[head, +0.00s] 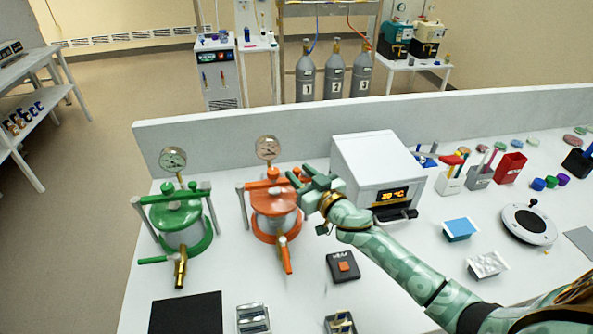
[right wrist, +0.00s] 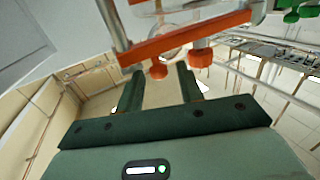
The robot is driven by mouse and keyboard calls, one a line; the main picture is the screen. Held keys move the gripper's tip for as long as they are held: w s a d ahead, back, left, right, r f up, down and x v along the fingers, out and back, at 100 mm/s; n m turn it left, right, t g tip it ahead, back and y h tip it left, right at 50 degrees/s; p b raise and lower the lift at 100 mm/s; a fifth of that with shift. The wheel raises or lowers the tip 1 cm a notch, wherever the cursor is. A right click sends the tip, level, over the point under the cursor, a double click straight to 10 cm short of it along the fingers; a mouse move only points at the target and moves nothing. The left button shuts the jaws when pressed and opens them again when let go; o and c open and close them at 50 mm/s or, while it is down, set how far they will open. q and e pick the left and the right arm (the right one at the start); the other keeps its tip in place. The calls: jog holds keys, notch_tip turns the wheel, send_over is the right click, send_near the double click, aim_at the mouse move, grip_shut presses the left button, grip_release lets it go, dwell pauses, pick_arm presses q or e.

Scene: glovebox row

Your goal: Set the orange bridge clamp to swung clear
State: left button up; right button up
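The orange bridge clamp (head: 262,185) lies across the top of the orange vessel (head: 262,238), between two grey posts. In the right wrist view the clamp's orange bar (right wrist: 185,38) crosses the top, with orange knobs on it. My right gripper (head: 297,180) is at the right end of the clamp and hides part of it. In the right wrist view its two dark fingers (right wrist: 160,76) are apart, and a small orange knob (right wrist: 158,71) appears between their tips. I cannot tell whether they touch it. My left gripper is not in view.
A green vessel (head: 182,225) with a gauge stands to the left. A white oven-like box (head: 370,165) stands close to the right. In front lie a dark box with an orange button (head: 343,267) and a black mat (head: 187,313). A low wall runs behind.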

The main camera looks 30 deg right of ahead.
jog(key=shift+w+a+f, duration=0.1)
jog(key=shift+w, duration=1.1)
jog(key=shift+s, duration=0.1)
jog(key=shift+c, duration=0.4)
grip_shut()
